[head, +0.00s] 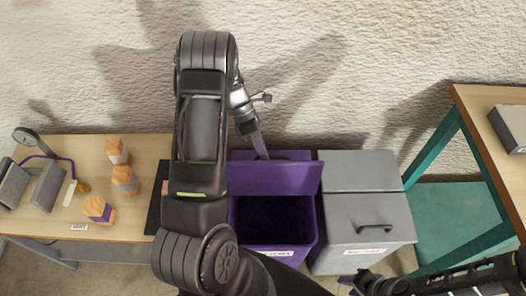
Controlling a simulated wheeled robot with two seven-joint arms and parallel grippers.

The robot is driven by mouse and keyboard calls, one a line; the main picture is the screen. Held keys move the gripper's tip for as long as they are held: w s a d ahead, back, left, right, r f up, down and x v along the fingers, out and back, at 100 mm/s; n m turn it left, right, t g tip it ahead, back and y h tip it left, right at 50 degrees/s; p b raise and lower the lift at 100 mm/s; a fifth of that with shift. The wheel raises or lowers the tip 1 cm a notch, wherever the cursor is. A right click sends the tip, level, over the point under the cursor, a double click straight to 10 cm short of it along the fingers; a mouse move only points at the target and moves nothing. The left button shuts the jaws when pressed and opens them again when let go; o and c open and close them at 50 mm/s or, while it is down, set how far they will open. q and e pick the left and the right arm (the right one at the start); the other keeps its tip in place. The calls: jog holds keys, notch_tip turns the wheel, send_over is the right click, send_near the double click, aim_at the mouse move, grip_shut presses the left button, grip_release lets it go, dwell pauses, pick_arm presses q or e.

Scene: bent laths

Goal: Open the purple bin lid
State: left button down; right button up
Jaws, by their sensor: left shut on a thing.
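The purple bin (310,222) stands at the middle, with its dark inside showing. Its purple lid (290,180) is tilted up at the back of the opening, and my arm covers its left part. My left gripper (263,154) reaches down from above and is shut at the lid's upper edge; the exact grip is too small to make out. My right gripper (345,284) is low at the right, in front of the grey bin and apart from the purple bin. Its jaw opening cannot be made out.
A grey bin (345,212) with a dark handle stands right of the purple bin. A wooden table (145,205) at left holds several wooden blocks and a gauge. A teal-legged table (490,98) with a grey box is at right. The wall is close behind.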

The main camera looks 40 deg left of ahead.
pick_arm(q)
jog(key=shift+s+f, duration=0.1)
jog(key=shift+f, duration=0.2)
jog(key=c, duration=1.8)
grip_release()
jog(key=o, duration=0.3)
jog(key=shift+r, duration=0.15)
jog(key=shift+o, duration=0.2)
jog(key=shift+a+r, duration=0.1)
jog(key=shift+a, duration=0.05)
jog(key=b+v, duration=0.1)
jog(key=v, duration=0.6)
jog(key=shift+a+r, duration=0.15)
jog(key=shift+a, duration=0.05)
